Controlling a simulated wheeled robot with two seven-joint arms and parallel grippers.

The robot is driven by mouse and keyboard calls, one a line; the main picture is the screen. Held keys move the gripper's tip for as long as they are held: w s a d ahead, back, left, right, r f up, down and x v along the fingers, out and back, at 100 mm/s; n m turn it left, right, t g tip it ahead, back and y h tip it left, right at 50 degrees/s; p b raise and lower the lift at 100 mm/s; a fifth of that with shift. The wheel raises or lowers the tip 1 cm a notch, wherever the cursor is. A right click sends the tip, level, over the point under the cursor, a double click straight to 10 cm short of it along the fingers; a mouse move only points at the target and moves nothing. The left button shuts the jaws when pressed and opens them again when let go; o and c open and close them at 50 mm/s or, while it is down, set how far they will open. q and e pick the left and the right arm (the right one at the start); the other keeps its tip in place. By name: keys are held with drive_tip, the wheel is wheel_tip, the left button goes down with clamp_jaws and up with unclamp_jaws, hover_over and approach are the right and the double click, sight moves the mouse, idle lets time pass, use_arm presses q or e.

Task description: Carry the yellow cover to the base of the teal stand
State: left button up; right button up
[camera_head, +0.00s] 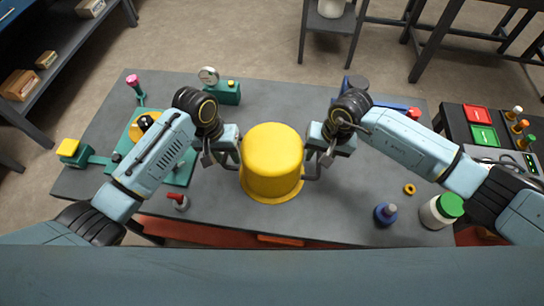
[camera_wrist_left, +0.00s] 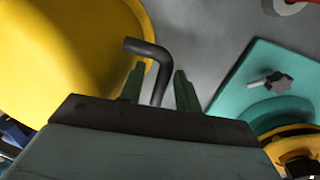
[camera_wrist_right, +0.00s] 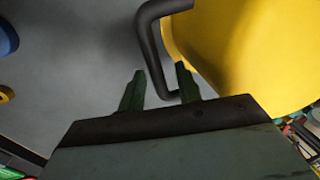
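The yellow cover (camera_head: 273,158) stands upright at the middle of the table, with a dark bent handle on each side. My left gripper (camera_head: 232,154) is at its left handle. In the left wrist view that handle (camera_wrist_left: 160,68) passes between the parted fingers (camera_wrist_left: 158,90). My right gripper (camera_head: 314,154) is at the right handle. In the right wrist view that handle (camera_wrist_right: 152,45) lies between the parted fingers (camera_wrist_right: 160,82), closer to the right one. The teal stand (camera_head: 183,175), a flat plate bearing a yellow and black part, is left of the cover, partly hidden by my left arm.
A teal gauge block (camera_head: 225,92) stands behind my left gripper. A red-topped piece (camera_head: 178,200) is at the front left. Grey table is clear in front of the cover.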

use_arm(q)
drive_tip(key=shift+c, duration=0.4)
use_arm(e)
drive_tip(key=shift+c, duration=0.4)
use_arm(q)
clamp_jaws()
use_arm(e)
clamp_jaws()
use_arm(q)
drive_tip(key=shift+r, duration=0.1)
